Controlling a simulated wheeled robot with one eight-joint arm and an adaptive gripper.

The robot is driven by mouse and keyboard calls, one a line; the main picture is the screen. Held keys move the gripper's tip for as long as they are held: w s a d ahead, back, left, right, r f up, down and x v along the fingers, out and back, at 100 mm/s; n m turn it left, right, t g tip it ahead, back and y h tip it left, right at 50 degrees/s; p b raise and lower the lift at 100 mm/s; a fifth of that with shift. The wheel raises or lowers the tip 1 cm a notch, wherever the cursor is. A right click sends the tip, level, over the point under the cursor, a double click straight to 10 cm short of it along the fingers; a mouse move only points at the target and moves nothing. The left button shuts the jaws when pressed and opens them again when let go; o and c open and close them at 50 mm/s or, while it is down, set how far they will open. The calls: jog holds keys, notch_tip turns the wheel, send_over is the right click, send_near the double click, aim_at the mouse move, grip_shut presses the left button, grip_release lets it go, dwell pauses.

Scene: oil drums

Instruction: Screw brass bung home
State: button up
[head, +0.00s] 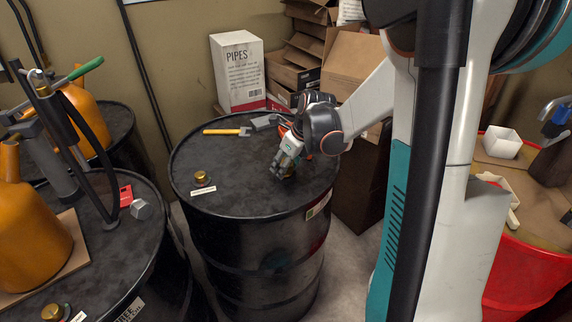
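My gripper (283,172) points down at the top of the middle black drum (235,200), on its right side. A small brass-coloured bit shows at its fingertips, but the fingers hide most of it, and I cannot tell whether they are closed on it. A brass bung (203,178) sits upright on the left part of the same drum top, beside a white label (203,191), clear of my gripper. Another brass bung (52,312) sits on the left black drum (110,255) at the bottom edge.
A yellow-handled tool (222,132) and a grey item (263,123) lie at the back of the middle drum top. A white PIPES box (238,75) and cardboard boxes (350,65) stand behind. An orange can (25,245) and pump are left; a red drum (525,270) is right.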

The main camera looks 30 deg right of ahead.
jog(key=shift+s+f, duration=0.4)
jog(key=shift+f, duration=0.25)
jog(key=shift+c, duration=0.2)
jog(key=shift+f, duration=0.1)
jog(key=shift+c, duration=0.7)
jog(key=shift+w+f, duration=0.2)
jog(key=shift+c, duration=0.4)
jog(key=o, duration=2.1)
jog(key=shift+w+d, duration=0.1)
jog(key=shift+w, duration=0.15)
jog(key=shift+c, duration=0.2)
jog(key=shift+s+r, duration=0.1)
